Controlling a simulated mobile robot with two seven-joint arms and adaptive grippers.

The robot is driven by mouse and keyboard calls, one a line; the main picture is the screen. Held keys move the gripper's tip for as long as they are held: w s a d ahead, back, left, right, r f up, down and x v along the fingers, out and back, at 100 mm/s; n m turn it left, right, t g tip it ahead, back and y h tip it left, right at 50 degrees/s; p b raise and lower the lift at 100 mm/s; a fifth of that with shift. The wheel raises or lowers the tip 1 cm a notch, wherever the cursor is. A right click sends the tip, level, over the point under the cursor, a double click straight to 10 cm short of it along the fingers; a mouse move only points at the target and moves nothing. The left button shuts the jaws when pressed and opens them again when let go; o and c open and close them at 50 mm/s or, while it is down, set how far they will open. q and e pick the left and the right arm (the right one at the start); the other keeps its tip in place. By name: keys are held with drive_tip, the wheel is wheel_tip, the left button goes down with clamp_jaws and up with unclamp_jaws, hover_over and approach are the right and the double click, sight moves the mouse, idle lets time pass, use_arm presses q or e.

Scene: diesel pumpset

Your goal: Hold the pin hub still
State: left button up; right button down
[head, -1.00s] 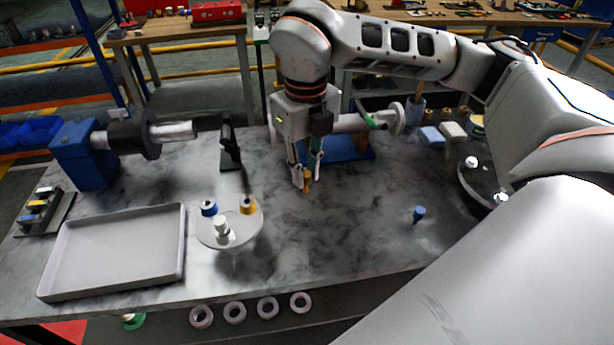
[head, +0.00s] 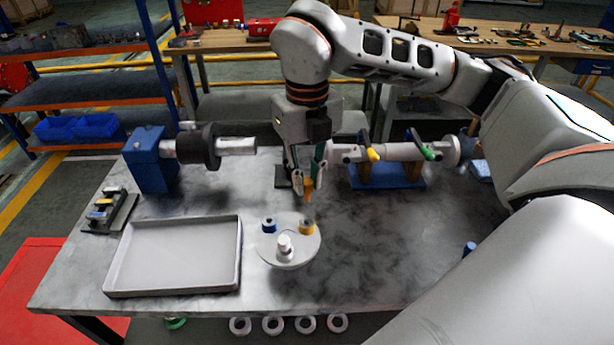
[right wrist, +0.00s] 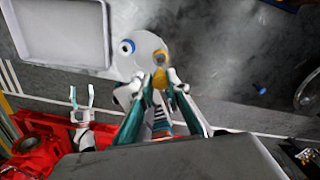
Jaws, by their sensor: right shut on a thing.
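The pin hub (head: 287,222) is a pale round disc lying on the table. It carries a blue ring (head: 269,226), an orange ring (head: 307,227) and a white stub (head: 285,243). It also shows in the right wrist view (right wrist: 148,42). My right gripper (head: 306,183) is shut on a small orange piece (head: 309,188), held upright above the hub's back right edge, near the orange ring. The fingers partly hide the piece. My left gripper (right wrist: 80,98) shows only in the right wrist view, apart from the hub, with its fingers spread and empty.
A grey tray (head: 175,285) is left of the hub. A blue stand with a shaft (head: 150,165) is behind the tray. A long shaft on a blue base (head: 385,178) is at the back right. The table right of the hub is mostly clear.

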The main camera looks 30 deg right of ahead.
drive_tip(key=shift+f+b, duration=0.45)
drive_tip(key=shift+f, duration=0.3)
drive_tip(key=shift+f+b, duration=0.5)
drive_tip(key=shift+b, duration=0.05)
use_arm(q)
drive_tip(key=shift+w+d+r+h, duration=0.35)
drive_tip(key=shift+w+d, duration=0.2)
drive_tip(key=shift+d, duration=0.25)
